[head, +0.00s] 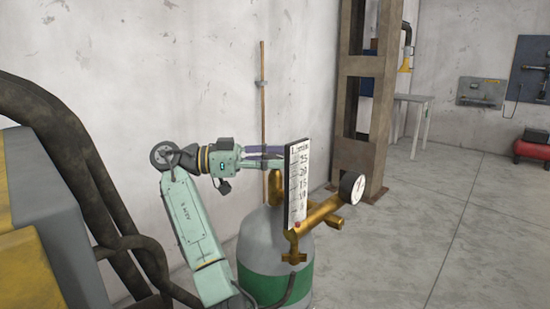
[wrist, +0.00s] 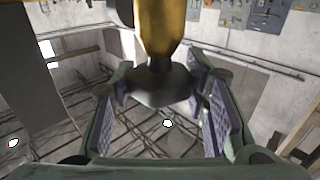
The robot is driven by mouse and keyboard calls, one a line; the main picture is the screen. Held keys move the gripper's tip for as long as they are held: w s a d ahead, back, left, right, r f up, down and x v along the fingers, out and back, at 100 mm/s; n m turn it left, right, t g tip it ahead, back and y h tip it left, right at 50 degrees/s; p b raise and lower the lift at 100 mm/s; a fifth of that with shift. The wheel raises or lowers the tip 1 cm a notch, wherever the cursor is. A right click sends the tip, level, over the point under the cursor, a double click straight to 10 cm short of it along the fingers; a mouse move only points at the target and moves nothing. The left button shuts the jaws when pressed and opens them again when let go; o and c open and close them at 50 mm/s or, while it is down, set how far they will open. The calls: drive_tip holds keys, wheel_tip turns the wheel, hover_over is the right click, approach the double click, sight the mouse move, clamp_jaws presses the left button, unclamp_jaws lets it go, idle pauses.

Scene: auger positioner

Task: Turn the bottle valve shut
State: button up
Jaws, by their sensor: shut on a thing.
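The bottle (head: 262,238) is grey with a green band and stands upright in the lower middle of the head view. A brass fitting (head: 274,186) rises from its top. In the wrist view, the valve's dark, rounded handle (wrist: 160,86) sits at the end of a brass body (wrist: 162,25). My gripper (wrist: 160,90) has one padded finger on each side of the handle and is shut on it near the fingertips. In the head view, my gripper (head: 266,160) reaches the bottle top from the left. The scale plate partly hides its tips and the valve handle.
A brass regulator (head: 318,213) with a round gauge (head: 351,187) and a white scale plate (head: 298,183) projects to the right. A thin rod (head: 263,100) stands behind. A rusty column (head: 362,120) stands back right. Open floor lies right.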

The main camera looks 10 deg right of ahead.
sight(275, 155)
idle(0.3)
drive_tip(key=o, duration=1.1)
wheel_tip(275, 155, up, 10)
drive_tip(key=shift+f, duration=0.15)
drive_tip(key=shift+r, duration=0.2)
drive_tip(key=shift+d, duration=0.1)
